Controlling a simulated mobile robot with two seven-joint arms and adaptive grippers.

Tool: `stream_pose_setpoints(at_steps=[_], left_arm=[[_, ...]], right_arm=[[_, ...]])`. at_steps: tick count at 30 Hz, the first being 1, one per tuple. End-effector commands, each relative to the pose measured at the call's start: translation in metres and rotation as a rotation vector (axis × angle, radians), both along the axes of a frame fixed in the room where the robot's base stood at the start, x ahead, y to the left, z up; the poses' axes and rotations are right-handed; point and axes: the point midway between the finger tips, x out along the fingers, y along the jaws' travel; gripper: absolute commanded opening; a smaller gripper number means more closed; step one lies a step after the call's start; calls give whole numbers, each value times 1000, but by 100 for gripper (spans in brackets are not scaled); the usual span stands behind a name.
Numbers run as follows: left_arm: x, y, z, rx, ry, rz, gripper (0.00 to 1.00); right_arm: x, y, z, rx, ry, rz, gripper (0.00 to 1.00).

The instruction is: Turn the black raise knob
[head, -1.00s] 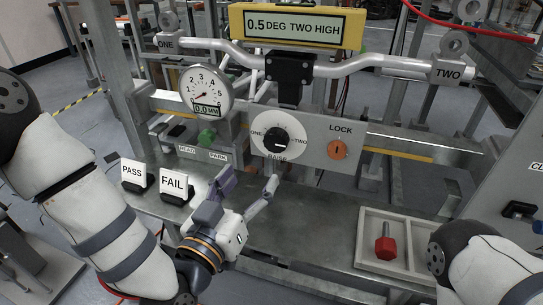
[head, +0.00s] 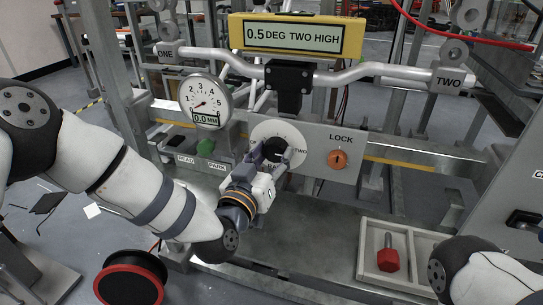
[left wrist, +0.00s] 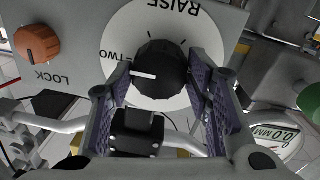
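The black raise knob (head: 284,134) sits on a white dial (head: 262,131) marked ONE, TWO and RAISE, on the grey panel. My left gripper (head: 271,152) is right in front of it and covers its lower part in the head view. In the left wrist view the knob (left wrist: 160,72) is between the two spread purple-padded fingers (left wrist: 161,75), one on each side. Its white pointer line points toward TWO. The gaps are very small, and I cannot tell whether the pads touch it. My right gripper is out of view.
An orange LOCK knob (head: 338,159) is right of the dial. A gauge (head: 205,99) reading 0.0 and a green knob (head: 206,147) are to the left. A tray (head: 362,235) holds a red-headed bolt (head: 388,258). A black bracket (head: 289,76) is above the knob.

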Motion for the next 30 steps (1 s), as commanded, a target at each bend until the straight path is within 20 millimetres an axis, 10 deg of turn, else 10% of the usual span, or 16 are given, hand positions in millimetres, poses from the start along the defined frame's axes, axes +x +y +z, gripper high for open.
stream_pose_setpoints(at_steps=[23, 24, 30], left_arm=[[0, 0, -1, -327, 107, 0, 17], [0, 0, -1, -327, 107, 0, 54], [0, 0, -1, -327, 107, 0, 65]], right_arm=[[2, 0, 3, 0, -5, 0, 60], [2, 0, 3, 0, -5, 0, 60], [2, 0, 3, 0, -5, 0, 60]])
